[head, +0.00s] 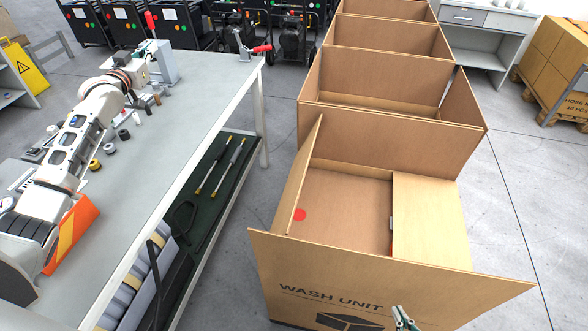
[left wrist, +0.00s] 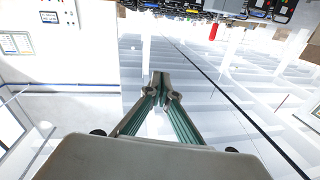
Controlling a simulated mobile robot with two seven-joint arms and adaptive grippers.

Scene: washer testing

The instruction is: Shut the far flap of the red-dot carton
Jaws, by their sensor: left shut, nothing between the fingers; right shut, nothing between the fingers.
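The red-dot carton (head: 345,205) is the nearest in a row of open cartons. Its red dot (head: 299,215) shows beside the left flap (head: 307,172), which stands up. The right flap (head: 428,215) lies folded inward. An upright panel (head: 385,140) rises at the far side; I cannot tell whether it is the far flap or the following carton's side. The near panel (head: 390,280) reads WASH UNIT. My right gripper (head: 404,318) is shut and empty by the near panel, mostly cut off. My left gripper (head: 147,46) is shut and empty, over the bench, away from the carton; its fingers meet in the left wrist view (left wrist: 161,88).
A grey bench (head: 190,110) stands left of the cartons, with small parts and a red-handled clamp (head: 250,48). More open cartons (head: 380,75) stand behind. Clear floor (head: 515,200) lies to the right. Stacked boxes (head: 555,60) stand at the far right.

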